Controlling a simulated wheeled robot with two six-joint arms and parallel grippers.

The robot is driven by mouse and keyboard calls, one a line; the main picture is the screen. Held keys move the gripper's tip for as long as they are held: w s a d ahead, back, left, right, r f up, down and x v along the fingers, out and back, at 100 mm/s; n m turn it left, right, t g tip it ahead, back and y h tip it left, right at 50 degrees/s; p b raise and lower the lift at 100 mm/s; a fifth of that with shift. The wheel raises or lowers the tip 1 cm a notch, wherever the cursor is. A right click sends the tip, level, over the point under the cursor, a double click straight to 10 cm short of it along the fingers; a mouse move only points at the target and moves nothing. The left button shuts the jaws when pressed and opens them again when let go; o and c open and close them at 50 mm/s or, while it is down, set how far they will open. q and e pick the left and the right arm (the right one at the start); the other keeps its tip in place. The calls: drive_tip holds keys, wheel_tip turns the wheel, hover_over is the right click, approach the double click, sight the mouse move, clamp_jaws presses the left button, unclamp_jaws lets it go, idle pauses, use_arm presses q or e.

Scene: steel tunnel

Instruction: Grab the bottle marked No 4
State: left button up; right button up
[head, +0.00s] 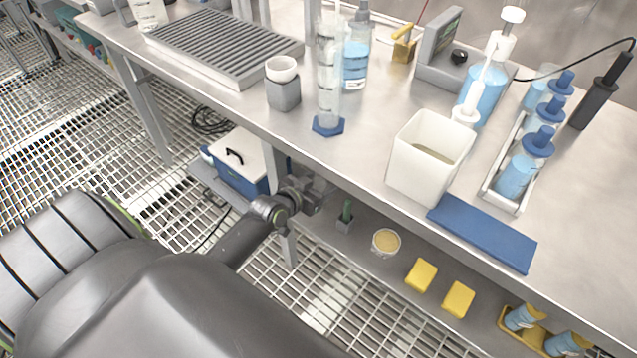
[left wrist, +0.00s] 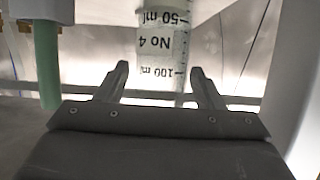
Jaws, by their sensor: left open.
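In the left wrist view a pale, clear bottle marked No 4 (left wrist: 158,60), with 50 ml and 100 ml marks, shows upside down between the fingertips. My left gripper (left wrist: 160,70) is open, with a gap on each side of the bottle. I cannot tell how deep the bottle sits between the fingers. In the head view my left gripper (head: 314,193) is at the bench's front edge, by the lower shelf. The No 4 label cannot be read in the head view. My right gripper is not in view.
The steel bench (head: 370,135) overhangs the lower shelf (head: 375,270). A green item in a grey holder (head: 345,219), a round tub (head: 386,243) and yellow blocks (head: 421,275) stand there. A blue cool box (head: 238,163) is left of the gripper.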

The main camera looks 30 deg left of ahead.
use_arm(q)
drive_tip(key=shift+x, duration=0.9)
drive_tip(key=shift+s, duration=0.1)
drive_tip(key=c, duration=1.1)
drive_tip(key=shift+r, duration=0.15)
